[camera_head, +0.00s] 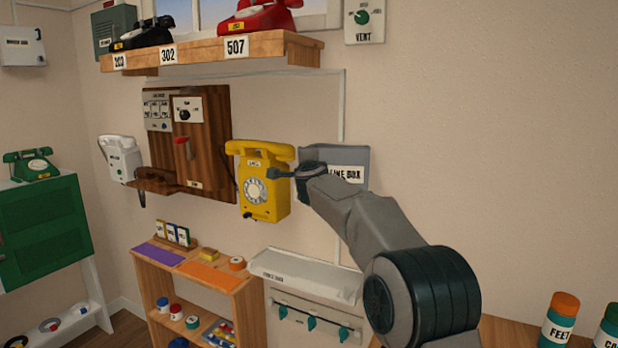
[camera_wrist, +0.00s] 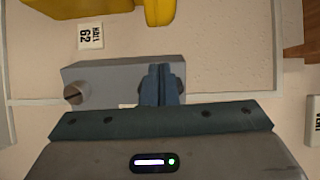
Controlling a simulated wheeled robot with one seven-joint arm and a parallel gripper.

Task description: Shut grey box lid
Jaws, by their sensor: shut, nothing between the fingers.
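The grey box (camera_head: 355,158), labelled "LINE BOX", is on the wall to the right of the yellow wall phone (camera_head: 262,185). My gripper (camera_head: 279,173) is shut and empty. In the head view its fingers point left, across the box's left side, with the tips overlapping the phone's right edge; I cannot tell whether they touch either. My wrist hides the lower part of the box. In the wrist view the grey box (camera_wrist: 100,75) lies beyond my shut fingers (camera_wrist: 161,85), with a round knob-like part at its left. I cannot tell how far the lid stands open.
A wooden shelf (camera_head: 215,50) with phones is above. A wooden board (camera_head: 215,130) and a white phone (camera_head: 120,158) are at the left. A pale tray (camera_head: 310,272) and low shelving (camera_head: 190,275) are below. The wall at the right is bare below the vent switch (camera_head: 364,20).

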